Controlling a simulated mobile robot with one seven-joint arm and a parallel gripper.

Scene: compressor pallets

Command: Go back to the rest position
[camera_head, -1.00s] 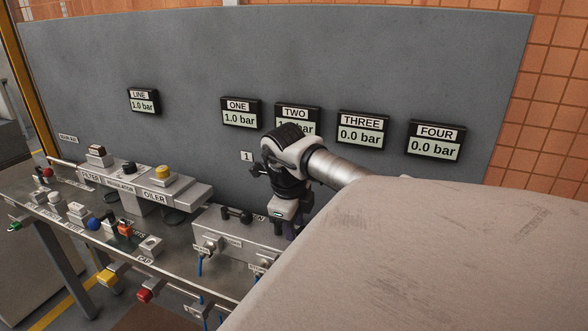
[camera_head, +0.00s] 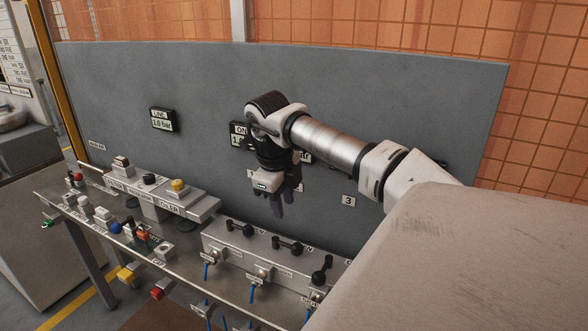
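My gripper (camera_head: 277,205) hangs at the end of my arm, pointing down, above the grey manifold block (camera_head: 225,236) on the bench. It looks apart from the block and the black handles on it. Dark fingers show below the wrist, but they are small and blurred, so whether they are open or shut is unclear. I see nothing held in them. My arm reaches in from the right, in front of the grey panel, and hides most of the gauge displays.
The LINE display (camera_head: 163,119) reads 1.0 bar. The manifold carries several black handles (camera_head: 287,245). To the left stand the filter, regulator and oiler unit (camera_head: 170,200) and small coloured fittings (camera_head: 129,228) on the metal bench (camera_head: 185,265). The grey panel (camera_head: 400,85) stands close behind my arm.

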